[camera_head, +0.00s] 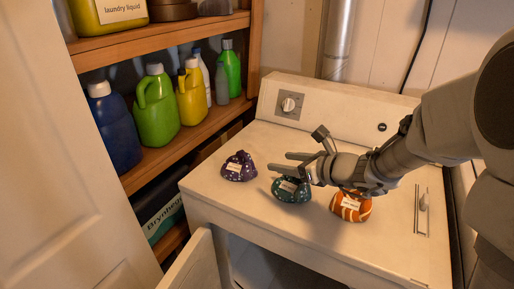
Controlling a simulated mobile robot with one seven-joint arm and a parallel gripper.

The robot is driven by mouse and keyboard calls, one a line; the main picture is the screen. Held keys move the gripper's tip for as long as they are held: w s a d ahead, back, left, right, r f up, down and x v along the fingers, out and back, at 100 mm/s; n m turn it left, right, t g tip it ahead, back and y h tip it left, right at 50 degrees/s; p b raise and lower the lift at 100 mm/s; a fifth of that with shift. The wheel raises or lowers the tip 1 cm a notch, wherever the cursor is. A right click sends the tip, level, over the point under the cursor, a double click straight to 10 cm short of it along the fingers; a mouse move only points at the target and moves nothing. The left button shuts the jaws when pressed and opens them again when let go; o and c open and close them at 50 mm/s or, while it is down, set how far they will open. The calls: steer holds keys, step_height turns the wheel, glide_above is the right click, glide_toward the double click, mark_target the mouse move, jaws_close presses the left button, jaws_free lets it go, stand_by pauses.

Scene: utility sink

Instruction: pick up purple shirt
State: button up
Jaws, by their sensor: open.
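A dark purple bundled cloth with white spots and a pale label, the purple shirt (238,167), lies on the left part of the white machine's top. My gripper (279,162) reaches in from the right, its fingers pointing left toward the purple shirt. It is open, with nothing seen between the fingers. The fingertips are to the right of the purple shirt and appear apart from it. The gripper hides part of a teal spotted bundle (291,192) in front of or below it; I cannot tell whether they touch.
An orange striped bundle (351,207) lies to the right on the white machine (283,235). A wooden shelf (163,151) with several bottles stands at the left. A raised back panel (335,112) with a knob closes off the rear. The machine's front door (198,266) stands open.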

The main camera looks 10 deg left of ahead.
mark_target(248, 155)
steer(key=shift+w+a+f+m, duration=0.15)
steer(key=shift+w+f+m, duration=0.3)
steer(key=shift+w, duration=0.15)
steer(key=b+x, duration=0.1)
steer(key=x, duration=1.5)
steer(key=shift+w+a, duration=0.2)
steer(key=shift+w, duration=0.15)
steer(key=shift+c, duration=0.3)
jaws_close()
steer(key=shift+r, duration=0.1)
